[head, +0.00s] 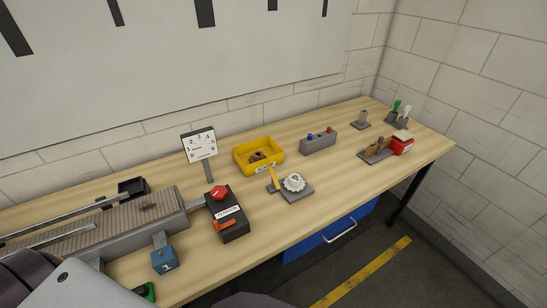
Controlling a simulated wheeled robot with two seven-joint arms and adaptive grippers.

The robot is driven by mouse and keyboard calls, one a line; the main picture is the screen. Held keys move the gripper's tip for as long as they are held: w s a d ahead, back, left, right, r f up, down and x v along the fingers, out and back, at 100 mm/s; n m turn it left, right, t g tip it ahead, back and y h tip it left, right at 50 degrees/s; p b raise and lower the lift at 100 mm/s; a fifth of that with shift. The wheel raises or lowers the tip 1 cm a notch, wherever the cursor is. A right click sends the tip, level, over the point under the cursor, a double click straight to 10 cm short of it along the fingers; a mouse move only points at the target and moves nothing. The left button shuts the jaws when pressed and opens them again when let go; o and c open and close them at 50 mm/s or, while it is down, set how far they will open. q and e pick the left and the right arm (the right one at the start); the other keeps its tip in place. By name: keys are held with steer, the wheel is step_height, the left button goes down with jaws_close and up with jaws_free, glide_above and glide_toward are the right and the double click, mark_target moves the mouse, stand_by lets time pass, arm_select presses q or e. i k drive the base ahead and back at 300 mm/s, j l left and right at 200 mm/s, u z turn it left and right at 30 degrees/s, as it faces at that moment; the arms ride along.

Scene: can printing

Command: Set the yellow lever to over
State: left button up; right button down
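The yellow lever (273,179) stands near the middle of the table. It is a thin strip rising from a small grey foot, close to the left side of a white toothed wheel (294,183) on a grey base plate (299,195). The lever leans slightly to the left at its top. It is too small to read any marking for its position. Parts of my own body show at the lower left and bottom edge. Neither gripper can be seen.
A yellow bin (248,146) stands behind the lever, and a grey box with red and blue knobs (318,141) behind right. A black box with a red knob (230,215) and a conveyor (95,230) are left. The table front right of the lever is clear.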

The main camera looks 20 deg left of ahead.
mark_target(268, 158)
steer(key=i+l+u, duration=0.8)
steer(key=l, duration=0.15)
steer(key=l+u, duration=0.3)
steer(key=i+l, duration=0.05)
